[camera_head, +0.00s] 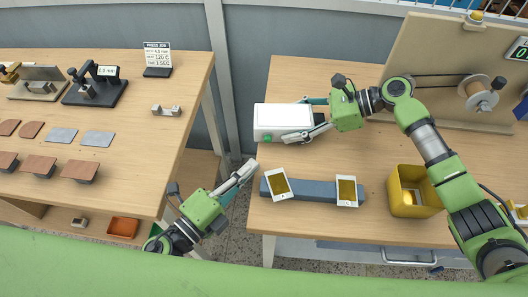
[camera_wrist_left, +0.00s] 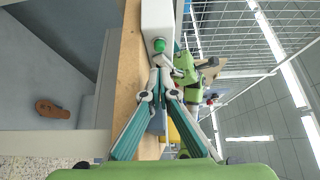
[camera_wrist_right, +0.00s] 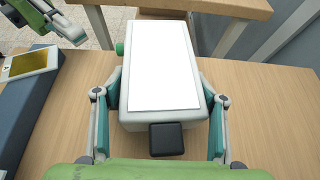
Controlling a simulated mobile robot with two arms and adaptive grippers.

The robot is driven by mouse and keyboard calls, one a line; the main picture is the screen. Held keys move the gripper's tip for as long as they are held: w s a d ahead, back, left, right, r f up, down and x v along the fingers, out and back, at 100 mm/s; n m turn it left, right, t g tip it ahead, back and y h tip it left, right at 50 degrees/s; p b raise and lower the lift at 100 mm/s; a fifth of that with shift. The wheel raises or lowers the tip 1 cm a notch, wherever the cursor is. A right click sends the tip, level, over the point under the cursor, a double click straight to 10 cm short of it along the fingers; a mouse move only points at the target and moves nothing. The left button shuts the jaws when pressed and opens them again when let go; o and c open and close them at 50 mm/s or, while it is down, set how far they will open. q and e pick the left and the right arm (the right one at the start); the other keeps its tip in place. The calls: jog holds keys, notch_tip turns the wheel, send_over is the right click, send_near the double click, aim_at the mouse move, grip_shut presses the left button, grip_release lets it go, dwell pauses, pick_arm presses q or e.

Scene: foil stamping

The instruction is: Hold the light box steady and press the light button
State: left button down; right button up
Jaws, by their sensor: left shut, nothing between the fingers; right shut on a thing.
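The light box (camera_head: 283,118) is a white box with a pale top panel, near the left edge of the right table. Its green button (camera_head: 267,138) is on the side facing me. My right gripper (camera_head: 296,119) is shut on the box, one finger along each long side; this shows in the right wrist view (camera_wrist_right: 163,108). My left gripper (camera_head: 250,166) is shut and empty, off the table's left edge, its tips apart from the button. In the left wrist view the green button (camera_wrist_left: 159,45) appears just beyond the shut fingertips (camera_wrist_left: 160,63). The panel (camera_wrist_right: 165,65) looks bright white; I cannot tell whether it is lit.
A blue-grey rest (camera_head: 310,188) with two gold-and-white cards (camera_head: 277,184) (camera_head: 347,191) lies in front of the box. A yellow bin (camera_head: 410,190) stands to the right. The left table (camera_head: 130,120) holds swatches and a press; a gap separates the tables.

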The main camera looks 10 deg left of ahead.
aim_at(269, 142)
pick_arm(q)
jog(key=shift+x, duration=2.8)
pick_arm(e)
jog(key=shift+w, duration=0.1)
pick_arm(q)
jog(key=shift+w+a, duration=0.2)
jog(key=shift+w, duration=0.8)
jog(key=shift+s, duration=0.1)
jog(key=v, duration=1)
pick_arm(e)
jog(key=shift+f, duration=0.15)
jog(key=o, duration=0.9)
